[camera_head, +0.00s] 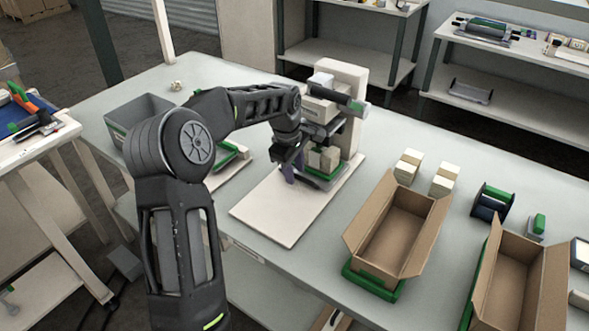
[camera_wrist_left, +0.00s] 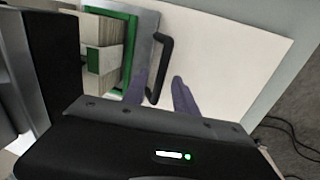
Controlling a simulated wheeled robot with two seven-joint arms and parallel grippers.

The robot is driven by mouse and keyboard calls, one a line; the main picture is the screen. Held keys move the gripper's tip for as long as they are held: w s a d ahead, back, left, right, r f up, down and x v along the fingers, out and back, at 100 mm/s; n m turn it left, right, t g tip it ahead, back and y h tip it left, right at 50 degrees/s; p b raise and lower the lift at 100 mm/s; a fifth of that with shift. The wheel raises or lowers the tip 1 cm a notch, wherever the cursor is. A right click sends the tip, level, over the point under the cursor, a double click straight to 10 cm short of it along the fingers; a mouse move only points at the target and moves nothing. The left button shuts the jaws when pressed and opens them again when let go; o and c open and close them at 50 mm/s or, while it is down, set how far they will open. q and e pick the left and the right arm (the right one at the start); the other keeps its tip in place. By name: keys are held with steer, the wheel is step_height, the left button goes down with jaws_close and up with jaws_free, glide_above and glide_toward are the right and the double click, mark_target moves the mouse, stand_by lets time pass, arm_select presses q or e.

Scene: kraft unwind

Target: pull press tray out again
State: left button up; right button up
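The press (camera_head: 345,85) stands on the table, cream-coloured with a green-tipped dark lever arm. Its tray (camera_head: 330,181), grey with a green frame, sits at the press on a white base board (camera_head: 275,215) and bears a stack of cream blocks (camera_head: 325,158). In the left wrist view the tray (camera_wrist_left: 128,14) shows its black bar handle (camera_wrist_left: 163,65). My left gripper (camera_wrist_left: 168,88) has its two purple fingers apart, one on each side of the handle bar, with a visible gap at the right finger. It also shows beside the tray in the head view (camera_head: 291,173). My right gripper is out of view.
Two open cardboard boxes (camera_head: 398,235) stand to the right, with small cream stacks (camera_head: 443,180) behind them. A grey bin (camera_head: 135,112) stands at the left, partly behind my arm. The white board in front of the tray is clear.

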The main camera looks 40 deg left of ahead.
arm_select(q)
steer(key=shift+c, duration=0.5)
jaws_close()
stand_by(0.8)
